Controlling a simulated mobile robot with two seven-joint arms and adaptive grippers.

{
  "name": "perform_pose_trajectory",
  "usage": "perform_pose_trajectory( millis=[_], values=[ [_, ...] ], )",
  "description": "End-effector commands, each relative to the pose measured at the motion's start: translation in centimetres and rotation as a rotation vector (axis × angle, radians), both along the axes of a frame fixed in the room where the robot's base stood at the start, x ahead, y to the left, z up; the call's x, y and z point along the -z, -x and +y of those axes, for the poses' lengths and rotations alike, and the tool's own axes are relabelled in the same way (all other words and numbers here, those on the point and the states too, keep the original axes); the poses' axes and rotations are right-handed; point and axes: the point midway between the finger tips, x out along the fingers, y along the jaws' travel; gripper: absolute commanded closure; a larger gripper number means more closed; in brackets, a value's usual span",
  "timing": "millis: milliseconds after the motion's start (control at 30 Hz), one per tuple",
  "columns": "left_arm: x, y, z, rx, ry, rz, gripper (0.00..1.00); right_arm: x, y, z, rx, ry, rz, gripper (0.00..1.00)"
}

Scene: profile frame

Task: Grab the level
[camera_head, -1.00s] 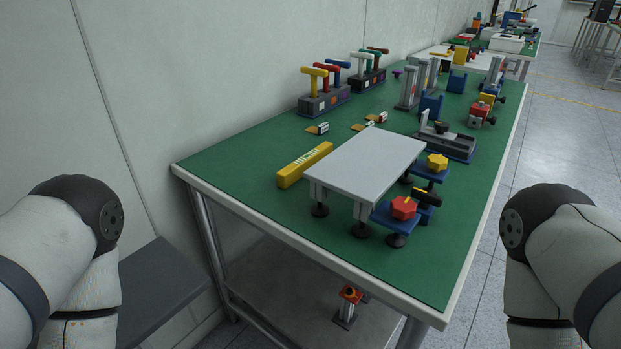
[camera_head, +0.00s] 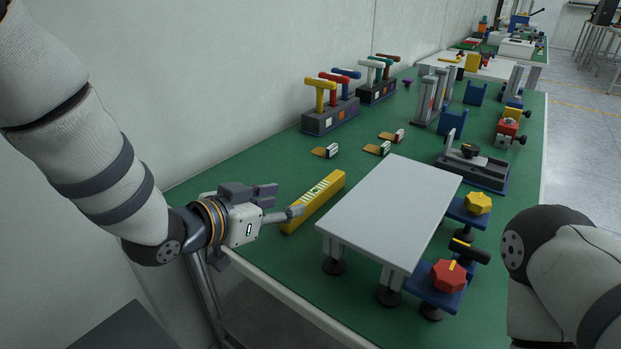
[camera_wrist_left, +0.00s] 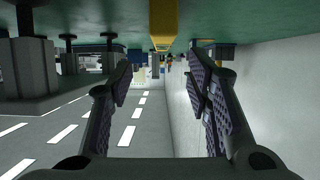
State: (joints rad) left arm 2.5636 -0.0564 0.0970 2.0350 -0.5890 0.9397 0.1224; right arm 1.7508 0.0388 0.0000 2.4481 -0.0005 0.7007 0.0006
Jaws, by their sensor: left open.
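The level is a yellow bar (camera_head: 316,203) lying on the green table top, left of the white raised plate. In the left wrist view the yellow level (camera_wrist_left: 163,22) shows at the top middle, beyond the fingers and between their lines. My left gripper (camera_head: 283,203) is at the table's left edge, just left of the level's near end. Its fingers point toward the level and are open and empty. In the left wrist view its two fingers (camera_wrist_left: 163,75) stand wide apart. My right gripper is outside the views; only my right arm shows at the right.
The white raised plate (camera_head: 392,205) on black feet stands close right of the level. Blocks with coloured handles (camera_head: 331,110) stand behind, near the wall. Small parts (camera_head: 327,151) lie just beyond the level. Blue stands with red (camera_head: 448,275) and yellow knobs are at the right.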

Motion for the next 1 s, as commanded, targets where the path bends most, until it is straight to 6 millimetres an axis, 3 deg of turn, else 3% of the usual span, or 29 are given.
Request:
perform_pose_trajectory(
  millis=[67, 300, 700, 967, 1000],
  values=[
    [0.2, -0.2, -0.2, 0.001, 0.0, 0.001, 0.55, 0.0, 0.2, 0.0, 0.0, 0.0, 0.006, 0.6],
    [2.6, -3.9, -2.9, 0.001, 0.0, 0.006, 0.55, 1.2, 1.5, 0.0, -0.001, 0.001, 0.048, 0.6],
    [4.6, -8.9, -6.1, 0.0, -0.001, 0.007, 0.55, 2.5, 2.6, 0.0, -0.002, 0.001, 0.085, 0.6],
    [4.4, -9.3, -6.3, -0.002, 0.0, 0.002, 0.55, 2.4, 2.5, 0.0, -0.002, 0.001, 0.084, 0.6],
    [4.4, -9.3, -6.3, -0.002, 0.0, 0.002, 0.62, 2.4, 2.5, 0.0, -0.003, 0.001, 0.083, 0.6]
  ],
)
